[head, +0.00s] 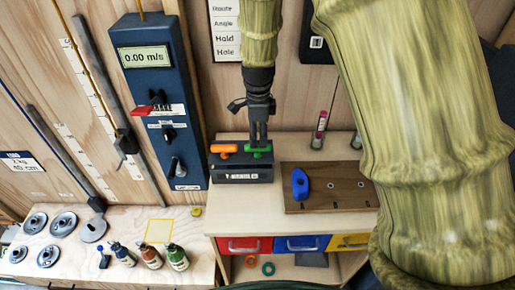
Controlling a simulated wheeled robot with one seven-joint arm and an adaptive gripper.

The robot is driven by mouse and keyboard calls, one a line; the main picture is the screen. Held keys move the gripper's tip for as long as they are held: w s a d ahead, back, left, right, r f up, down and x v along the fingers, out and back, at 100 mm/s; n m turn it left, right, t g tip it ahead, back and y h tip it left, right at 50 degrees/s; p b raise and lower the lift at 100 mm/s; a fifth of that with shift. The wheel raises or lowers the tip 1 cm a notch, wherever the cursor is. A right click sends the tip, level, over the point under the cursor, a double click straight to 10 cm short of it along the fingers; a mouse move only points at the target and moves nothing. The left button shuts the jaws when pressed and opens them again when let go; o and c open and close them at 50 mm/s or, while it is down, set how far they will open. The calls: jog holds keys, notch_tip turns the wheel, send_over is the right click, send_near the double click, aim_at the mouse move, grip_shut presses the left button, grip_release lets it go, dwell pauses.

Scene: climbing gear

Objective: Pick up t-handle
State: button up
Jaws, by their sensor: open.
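A dark block (243,175) with a label on its front stands at the back left of the wooden bench. A green T-shaped handle (264,151) sits on its right side and an orange handle (223,149) on its left. My gripper (259,139) points down from above, its fingers just over the green handle and partly covering it. It is open. I cannot tell whether the fingers touch the handle.
A wooden board (338,196) with a blue hold (300,185) lies to the right. Red-topped tubes (320,130) stand behind it. A blue panel (158,105) stands to the left. Bottles (151,257) and metal discs (63,224) stand on a lower left shelf (196,244).

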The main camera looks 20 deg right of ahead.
aim_at(258, 145)
jog(key=shift+f+p, duration=1.15)
jog(key=shift+f, duration=0.4)
jog(key=shift+f+p, duration=0.3)
jog(key=shift+f, duration=0.8)
jog(key=shift+c, duration=0.4)
grip_shut()
